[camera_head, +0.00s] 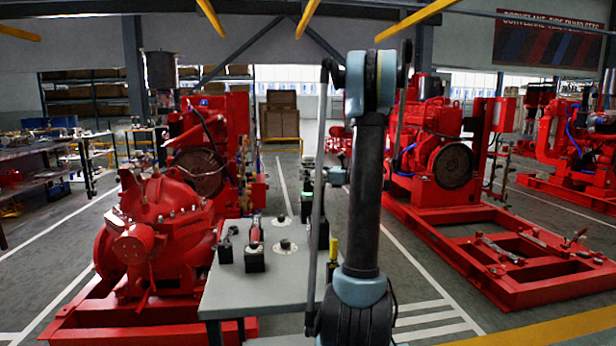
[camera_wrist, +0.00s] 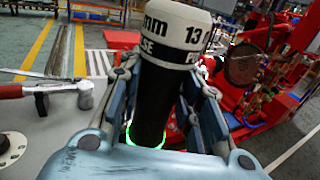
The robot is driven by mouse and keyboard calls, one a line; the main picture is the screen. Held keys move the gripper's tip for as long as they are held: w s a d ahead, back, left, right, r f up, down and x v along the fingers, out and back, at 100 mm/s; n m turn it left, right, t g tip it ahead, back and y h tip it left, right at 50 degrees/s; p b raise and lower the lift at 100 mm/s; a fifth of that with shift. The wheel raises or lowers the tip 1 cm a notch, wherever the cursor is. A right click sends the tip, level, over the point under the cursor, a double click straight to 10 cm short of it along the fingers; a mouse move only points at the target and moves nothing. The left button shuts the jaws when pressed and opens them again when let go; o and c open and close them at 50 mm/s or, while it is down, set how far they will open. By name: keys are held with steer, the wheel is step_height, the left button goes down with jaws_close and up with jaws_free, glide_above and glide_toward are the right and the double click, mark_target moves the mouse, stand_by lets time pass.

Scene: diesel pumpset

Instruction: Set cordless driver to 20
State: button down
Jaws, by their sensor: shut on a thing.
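My gripper (camera_wrist: 165,90) shows in the wrist view, its blue-grey fingers shut on both sides of a black cylindrical tool (camera_wrist: 158,95), which looks like the cordless driver. The collar's far side and most of the tool's lower part are hidden.
A grey table (camera_head: 240,285) bears black blocks, a red-handled tool (camera_head: 256,232) in one, and round discs. In the wrist view a red-handled tool (camera_wrist: 45,90) lies across at left. Red pump sets stand at left (camera_head: 150,235) and right (camera_head: 450,200), with floor between.

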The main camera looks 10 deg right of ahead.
steer(key=shift+f, duration=0.75)
steer(key=c, duration=1.1)
jaws_free()
steer(key=shift+d, duration=0.1)
steer(key=v, duration=1.1)
steer(key=shift+s+d, duration=0.2)
steer(key=shift+d, duration=0.15)
